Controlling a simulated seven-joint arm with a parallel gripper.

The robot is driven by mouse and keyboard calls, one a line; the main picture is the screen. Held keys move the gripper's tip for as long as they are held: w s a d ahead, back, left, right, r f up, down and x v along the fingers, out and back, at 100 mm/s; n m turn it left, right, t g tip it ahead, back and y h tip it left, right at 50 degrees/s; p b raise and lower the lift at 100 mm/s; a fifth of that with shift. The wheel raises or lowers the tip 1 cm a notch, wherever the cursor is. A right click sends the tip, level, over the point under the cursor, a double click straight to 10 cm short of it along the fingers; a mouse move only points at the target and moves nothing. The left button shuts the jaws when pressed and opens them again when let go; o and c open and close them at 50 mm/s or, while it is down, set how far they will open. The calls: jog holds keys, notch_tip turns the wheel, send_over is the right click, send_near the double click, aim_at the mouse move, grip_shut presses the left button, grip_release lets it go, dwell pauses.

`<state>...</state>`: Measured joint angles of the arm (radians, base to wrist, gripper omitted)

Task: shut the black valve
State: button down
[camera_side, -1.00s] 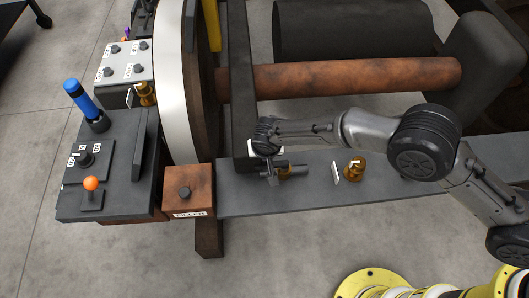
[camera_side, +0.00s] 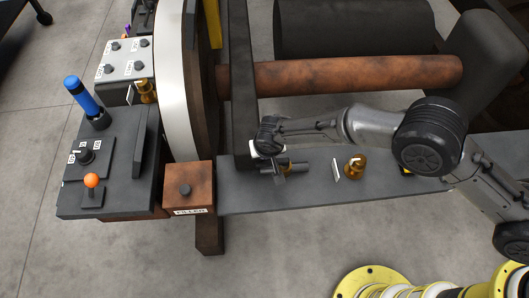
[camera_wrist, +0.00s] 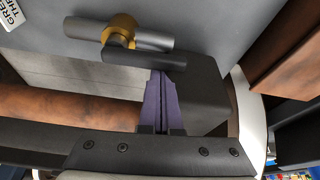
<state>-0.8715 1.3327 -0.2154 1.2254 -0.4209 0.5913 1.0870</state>
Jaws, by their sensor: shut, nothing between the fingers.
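The black valve shows in the wrist view as a brass body (camera_wrist: 122,26) on a grey pipe, with a dark lever (camera_wrist: 143,58) pointing right and a little off the pipe's line. In the side view the valve's pipe (camera_side: 298,167) lies on the dark grey beam (camera_side: 315,190), just below my gripper (camera_side: 276,165). In the wrist view my gripper's purple fingers (camera_wrist: 162,76) are shut with nothing between them. Their tips are right beside the lever's outer end and look to be touching it, though contact is hard to confirm.
Another brass fitting (camera_side: 355,166) with a white tag stands farther right on the beam. A rusty box (camera_side: 188,187) and a console with a blue handle (camera_side: 82,98) and an orange knob (camera_side: 92,181) are left. A large wheel (camera_side: 172,85) and rusty axle (camera_side: 345,75) stand behind.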

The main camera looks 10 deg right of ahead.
jog(key=n, duration=0.1)
jog(key=s+n+y, duration=0.1)
jog(key=n, duration=0.1)
jog(key=s+n, duration=0.1)
jog(key=shift+s+d+n+g, duration=0.1)
jog(key=shift+s+n+g, duration=0.2)
jog(key=shift+n, duration=0.1)
jog(key=n, duration=0.2)
jog(key=s+n+y, duration=0.1)
jog(key=shift+s+d+n+g, duration=0.3)
jog(key=shift+d+n+g, duration=0.05)
jog(key=shift+n+g, duration=0.05)
jog(key=n, duration=0.1)
jog(key=s+d+n+g, duration=0.1)
jog(key=n, duration=0.1)
jog(key=n+y, duration=0.1)
jog(key=shift+s+d+n, duration=0.3)
jog(key=shift+d+n, duration=0.1)
jog(key=shift+s+d+n+g, duration=0.25)
jog(key=shift+d+n+g, duration=0.25)
jog(key=shift+n, duration=0.6)
jog(key=shift+s+d, duration=0.15)
jog(key=shift+d, duration=0.2)
jog(key=v, duration=1)
jog(key=shift+d, duration=0.2)
jog(key=shift+f, duration=0.1)
